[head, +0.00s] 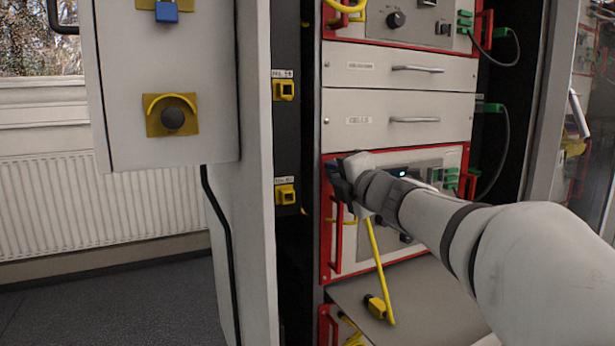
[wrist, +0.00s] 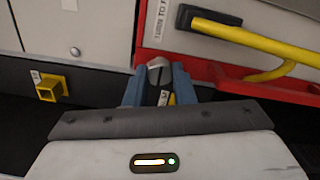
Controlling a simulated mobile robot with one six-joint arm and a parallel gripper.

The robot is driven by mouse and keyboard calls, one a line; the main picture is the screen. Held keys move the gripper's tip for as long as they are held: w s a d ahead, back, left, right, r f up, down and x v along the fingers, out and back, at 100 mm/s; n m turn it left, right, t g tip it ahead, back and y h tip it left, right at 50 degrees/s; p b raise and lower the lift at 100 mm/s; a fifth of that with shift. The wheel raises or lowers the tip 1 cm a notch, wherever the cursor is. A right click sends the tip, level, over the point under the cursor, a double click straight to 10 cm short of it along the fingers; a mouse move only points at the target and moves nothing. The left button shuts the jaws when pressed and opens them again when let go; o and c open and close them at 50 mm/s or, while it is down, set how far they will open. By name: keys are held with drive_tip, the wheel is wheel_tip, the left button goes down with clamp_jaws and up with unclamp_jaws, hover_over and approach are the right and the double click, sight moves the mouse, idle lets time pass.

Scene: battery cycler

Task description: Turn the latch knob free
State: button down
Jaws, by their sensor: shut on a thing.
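My gripper (head: 343,183) is at the left edge of a red-framed instrument in the head view. In the wrist view, the two blue fingers of my gripper (wrist: 158,82) stand on either side of a grey, rounded latch knob (wrist: 159,69) with a dark slot and are shut on it. A white label (wrist: 158,18) above the knob reads "TURN TO F", the rest cut off. In the head view the knob is hidden behind my gripper. The knob's turned angle cannot be told.
Yellow sockets (head: 286,194) line the dark post at left. A grey cabinet panel (head: 205,85) stands further left.

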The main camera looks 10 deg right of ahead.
drive_tip(key=shift+f, duration=0.1)
drive_tip(key=c, duration=1.2)
unclamp_jaws()
drive_tip(key=p+v, duration=0.2)
drive_tip(key=v, duration=0.5)
drive_tip(key=shift+s+d, duration=0.15)
drive_tip(key=shift+s, duration=0.2)
